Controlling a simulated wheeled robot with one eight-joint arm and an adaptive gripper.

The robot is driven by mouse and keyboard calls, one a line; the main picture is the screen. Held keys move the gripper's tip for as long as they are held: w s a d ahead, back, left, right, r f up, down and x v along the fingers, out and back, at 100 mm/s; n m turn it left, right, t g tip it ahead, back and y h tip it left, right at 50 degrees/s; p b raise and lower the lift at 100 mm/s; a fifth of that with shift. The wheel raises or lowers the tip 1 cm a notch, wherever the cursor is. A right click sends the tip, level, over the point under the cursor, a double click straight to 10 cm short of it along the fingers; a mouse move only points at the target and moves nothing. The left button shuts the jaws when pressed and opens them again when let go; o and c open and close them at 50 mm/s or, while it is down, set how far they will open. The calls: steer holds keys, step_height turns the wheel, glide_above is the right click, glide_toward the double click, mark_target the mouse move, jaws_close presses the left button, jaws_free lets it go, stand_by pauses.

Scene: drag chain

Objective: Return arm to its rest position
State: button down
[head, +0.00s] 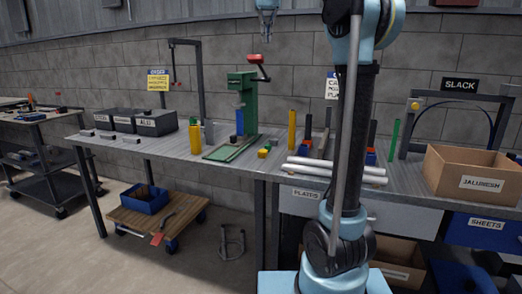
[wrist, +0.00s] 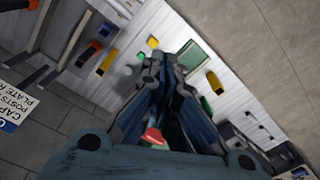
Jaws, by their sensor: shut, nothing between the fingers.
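My gripper (head: 267,36) hangs at the top of the head view, high above the bench and clear of everything on it. Its fingers point down and are closed together with nothing between them. In the wrist view the closed fingers (wrist: 165,60) fill the middle, with the bench below them. My arm rises in front of the bench at the right of centre in the head view. The upper part of the arm is cut off by the frame.
A green press (head: 246,108) with a red-knobbed lever stands on the bench (head: 175,147) below my gripper. Yellow posts (head: 292,130) and white tubes (head: 335,170) are near my arm. A cardboard box (head: 472,172) sits at the right. The air around my gripper looks free.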

steer(key=s+d+f, duration=0.5)
steer(key=s+f, duration=0.4)
steer(key=f, duration=0.9)
steer(key=s+d+f+m+t, duration=0.1)
steer(key=s+d+f, duration=0.5)
steer(key=f, duration=1.3)
steer(key=s+d+f, duration=0.6)
steer(key=s+f, duration=0.7)
steer(key=f, duration=0.5)
steer(key=shift+s+f+t, duration=0.2)
steer(key=shift+s+t, duration=0.1)
steer(key=shift+t, duration=0.1)
steer(key=shift+w, duration=0.1)
steer(key=shift+w+f, duration=0.2)
steer(key=shift+w, duration=0.15)
